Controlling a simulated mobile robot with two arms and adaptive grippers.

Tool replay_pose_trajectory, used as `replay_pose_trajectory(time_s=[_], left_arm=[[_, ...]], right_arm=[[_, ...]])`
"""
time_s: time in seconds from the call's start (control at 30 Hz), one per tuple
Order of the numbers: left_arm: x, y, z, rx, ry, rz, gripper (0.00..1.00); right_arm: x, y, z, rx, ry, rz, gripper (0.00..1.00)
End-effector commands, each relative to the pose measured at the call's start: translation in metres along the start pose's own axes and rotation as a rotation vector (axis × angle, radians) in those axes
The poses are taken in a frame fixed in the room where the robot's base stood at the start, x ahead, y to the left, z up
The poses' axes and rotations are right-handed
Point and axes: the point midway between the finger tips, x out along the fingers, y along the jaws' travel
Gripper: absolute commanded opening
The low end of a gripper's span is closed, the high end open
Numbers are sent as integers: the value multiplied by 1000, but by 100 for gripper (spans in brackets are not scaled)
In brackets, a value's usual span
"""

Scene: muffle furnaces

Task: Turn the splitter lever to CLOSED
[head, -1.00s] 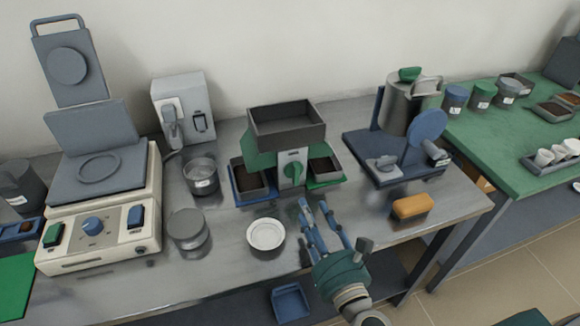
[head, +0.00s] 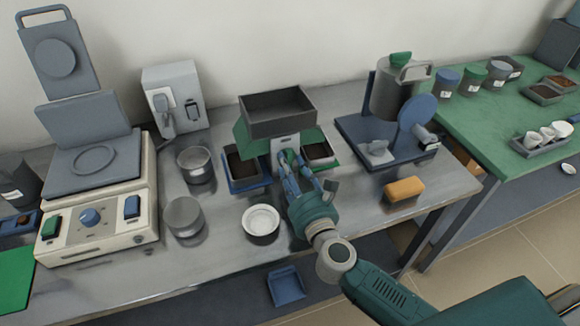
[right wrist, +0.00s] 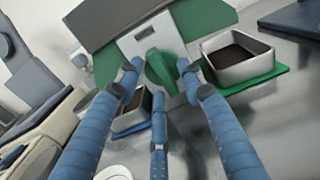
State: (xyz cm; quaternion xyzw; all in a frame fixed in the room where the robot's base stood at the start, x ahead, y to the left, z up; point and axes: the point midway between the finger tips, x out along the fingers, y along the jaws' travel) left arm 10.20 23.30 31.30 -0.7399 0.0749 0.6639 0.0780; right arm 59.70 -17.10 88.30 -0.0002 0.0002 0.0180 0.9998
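The splitter (head: 275,110) stands mid-bench, with a dark open hopper on top and a green body. Its green lever (right wrist: 160,66) is on the light front plate (right wrist: 135,42); no label there is readable. My right gripper (head: 293,170) is at the front of the splitter and partly hides the lever in the head view. In the right wrist view its three blue fingers (right wrist: 158,82) are spread around the lever, with the lever's end between the tips. Firm contact does not show. My left gripper is out of view.
Soil-filled pans sit on a blue tray (head: 233,184) and a green tray (head: 333,165) beside the splitter. A white dish (head: 261,220), metal pots and an orange block (head: 404,188) stand nearby. A grinder-like device (head: 398,95) is to the right.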

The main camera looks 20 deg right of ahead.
Motion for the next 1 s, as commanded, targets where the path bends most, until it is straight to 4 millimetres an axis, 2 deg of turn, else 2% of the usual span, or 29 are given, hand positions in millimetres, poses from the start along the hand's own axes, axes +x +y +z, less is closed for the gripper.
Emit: replay_pose_trajectory(time_s=[0.1,0.3,0.67,1.0], left_arm=[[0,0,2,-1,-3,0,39],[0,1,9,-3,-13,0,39],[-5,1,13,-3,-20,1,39],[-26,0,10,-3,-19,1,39]], right_arm=[[0,0,0,0,0,0,39],[0,0,0,0,0,0,0],[0,0,1,-35,1,-1,0],[0,-1,2,-253,3,-2,0]])
